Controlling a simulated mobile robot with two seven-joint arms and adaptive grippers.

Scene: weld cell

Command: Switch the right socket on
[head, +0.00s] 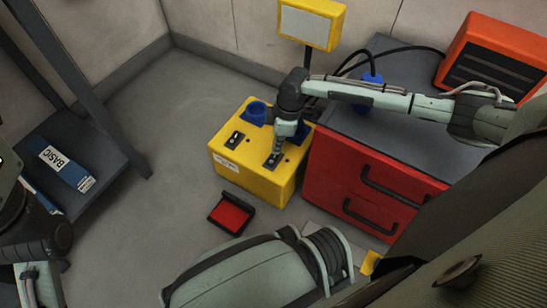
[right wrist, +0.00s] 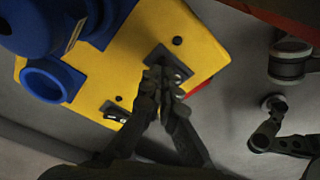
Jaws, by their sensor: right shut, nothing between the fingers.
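The yellow socket box (head: 243,170) stands on the floor. On its top, a left blue socket (head: 256,110) shows an open round mouth, and the right blue socket (head: 302,131) is partly hidden behind my right gripper. A black left switch (head: 234,139) lies in front of the left socket. My right gripper (head: 275,155) is shut and points down at the right switch (head: 272,163). In the right wrist view, its fingertips (right wrist: 165,82) are at the black plate of the right switch (right wrist: 174,62), partly covering it; contact and switch position are unclear. My left gripper is out of view.
A red drawer cabinet (head: 350,174) stands close to the right of the box. A red-and-black tray (head: 231,214) lies on the floor in front. A dark shelf (head: 95,145) is at left. Floor between shelf and box is clear.

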